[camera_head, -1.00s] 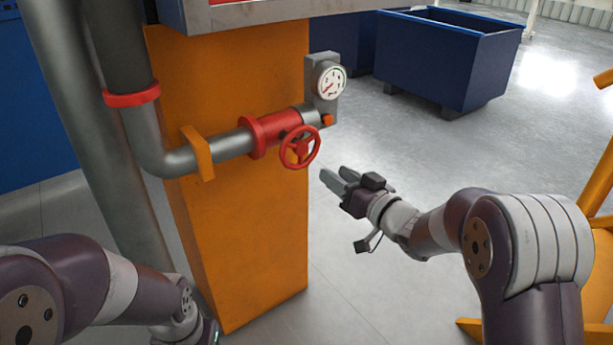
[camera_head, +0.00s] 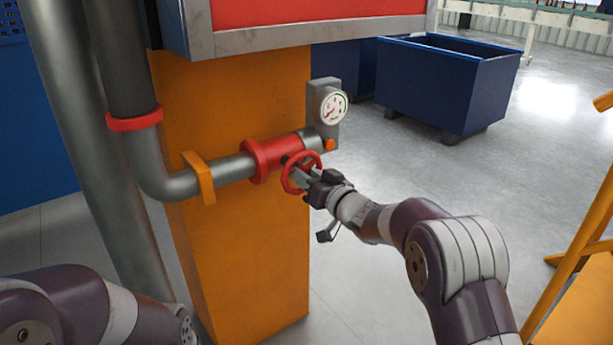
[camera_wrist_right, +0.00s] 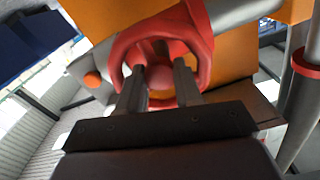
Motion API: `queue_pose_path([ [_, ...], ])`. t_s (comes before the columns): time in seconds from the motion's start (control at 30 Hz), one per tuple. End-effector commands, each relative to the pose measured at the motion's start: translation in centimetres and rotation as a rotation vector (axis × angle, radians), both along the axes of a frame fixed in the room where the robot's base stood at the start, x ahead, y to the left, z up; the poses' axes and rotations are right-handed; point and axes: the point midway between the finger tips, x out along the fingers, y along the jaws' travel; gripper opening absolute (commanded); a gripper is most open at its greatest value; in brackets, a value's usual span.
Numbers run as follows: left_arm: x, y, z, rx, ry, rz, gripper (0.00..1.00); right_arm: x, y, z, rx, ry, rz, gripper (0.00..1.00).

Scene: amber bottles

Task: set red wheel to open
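The red wheel (camera_head: 286,177) is on the red valve body (camera_head: 279,152) of a grey pipe, in front of an orange column. In the right wrist view the wheel rim (camera_wrist_right: 119,52) fills the upper middle, with a round red hub (camera_wrist_right: 160,77) at its centre. My right gripper (camera_head: 301,176) is at the wheel. In the wrist view its two fingers (camera_wrist_right: 160,83) are apart, reaching into the ring with the hub showing between them. I cannot tell whether they touch the wheel. My left arm shows at the bottom left, its gripper out of view.
A round gauge (camera_head: 334,107) sits just above the valve. The orange column (camera_head: 245,255) stands behind the pipe. A blue bin (camera_head: 440,88) is on the floor farther back. Yellow framing (camera_head: 585,225) is at the right. The floor between is clear.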

Motion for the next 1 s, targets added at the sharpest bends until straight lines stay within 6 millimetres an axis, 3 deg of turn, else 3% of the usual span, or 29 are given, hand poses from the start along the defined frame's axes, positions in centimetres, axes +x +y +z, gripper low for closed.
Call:
queue_pose_path([
  [0.03, 0.0, 0.0, 0.0, 0.0, 0.0, 0.0, 0.43, 0.0, 0.0, 0.0, 0.0, 0.0, 0.0, 0.13],
  [0.07, 0.0, 0.0, 0.0, 0.0, 0.0, 0.0, 0.43, 0.0, 0.0, 0.0, 0.0, 0.0, 0.0, 0.04],
  [0.47, 0.0, 0.0, -0.3, 0.0, 0.0, 0.0, 0.43, 0.0, 0.0, -0.1, -0.049, -0.037, 0.001, 0.04],
  [1.0, 0.0, 0.0, -2.5, 0.0, 0.0, 0.0, 0.43, 0.0, 0.0, -0.3, -0.413, -0.3, 0.0, 0.04],
])
